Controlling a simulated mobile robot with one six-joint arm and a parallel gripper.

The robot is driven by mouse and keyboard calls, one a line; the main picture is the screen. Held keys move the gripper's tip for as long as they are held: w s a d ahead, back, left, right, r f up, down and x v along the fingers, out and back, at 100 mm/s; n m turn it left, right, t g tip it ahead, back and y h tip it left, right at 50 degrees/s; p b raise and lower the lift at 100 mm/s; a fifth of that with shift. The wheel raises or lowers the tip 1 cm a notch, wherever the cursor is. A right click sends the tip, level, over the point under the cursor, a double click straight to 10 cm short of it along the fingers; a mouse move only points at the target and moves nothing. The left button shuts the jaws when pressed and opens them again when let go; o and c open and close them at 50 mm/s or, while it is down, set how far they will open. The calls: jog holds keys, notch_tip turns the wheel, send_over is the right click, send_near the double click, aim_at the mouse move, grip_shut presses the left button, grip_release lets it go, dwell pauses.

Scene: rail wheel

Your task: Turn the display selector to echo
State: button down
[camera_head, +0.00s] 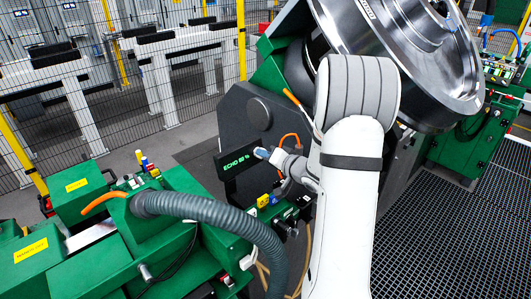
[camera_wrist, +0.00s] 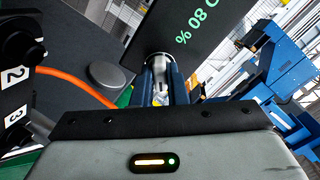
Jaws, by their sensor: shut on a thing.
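A dark display panel (camera_head: 233,172) stands left of my arm in the head view and reads "ECHO 80 %" in green. In the wrist view the display (camera_wrist: 205,22) fills the top middle, its text upside down and partly cut off. My gripper (camera_wrist: 163,78) is at the display's lower edge, its blue fingers shut on a small pale selector knob (camera_wrist: 158,62). The fingers hide much of the knob, so its pointer cannot be read. In the head view my gripper (camera_head: 265,154) is just right of the display text, and the knob cannot be made out.
A large steel wheel (camera_head: 425,55) stands at upper right, close behind my arm. A thick grey hose (camera_head: 215,212) crosses the green machine (camera_head: 125,240). In the wrist view an orange cable (camera_wrist: 72,85) and number plates 2 (camera_wrist: 14,76) and 3 (camera_wrist: 15,116) lie left.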

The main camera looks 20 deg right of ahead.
jog(key=shift+w+d+r+m, duration=0.1)
jog(key=shift+w+r+m, duration=0.05)
jog(key=shift+r+m, duration=0.25)
jog(key=shift+m, duration=0.4)
jog(key=c, duration=1.7)
grip_release()
jog(key=shift+f, duration=0.1)
jog(key=o, duration=0.4)
jog(key=shift+f, duration=0.2)
jog(key=shift+s, duration=0.2)
jog(key=v, duration=0.6)
jog(key=shift+s+d, duration=0.1)
jog(key=shift+s, duration=0.3)
